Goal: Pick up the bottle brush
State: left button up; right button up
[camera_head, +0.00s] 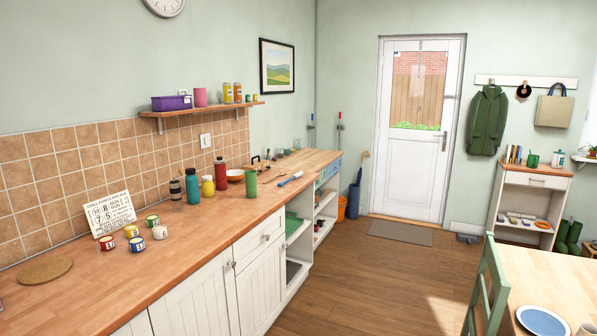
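A slim white and blue item (290,179) lies on the wooden counter (200,232), towards its far end and near the front edge. It may be the bottle brush, but it is too small to tell for sure. Several bottles stand to its left, including a teal bottle (192,186), a yellow one (208,186), a red one (220,174) and a green cylinder (251,183). Neither of my grippers is in view, and nothing is seen held.
Small numbered cups (131,231) and a white sign (110,213) stand on the near counter. A cork mat (45,270) lies at left. A green chair (488,290) and table (555,280) stand at right. The wooden floor (350,275) between is clear.

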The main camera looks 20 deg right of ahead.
aim_at(300, 174)
jog(key=i+l+z, duration=0.15)
jog(key=i, duration=0.7)
jog(key=i+l+z, duration=0.1)
jog(key=i+l, duration=0.15)
jog(key=i, duration=0.6)
jog(key=i+l+z, duration=0.15)
jog(key=i, duration=0.65)
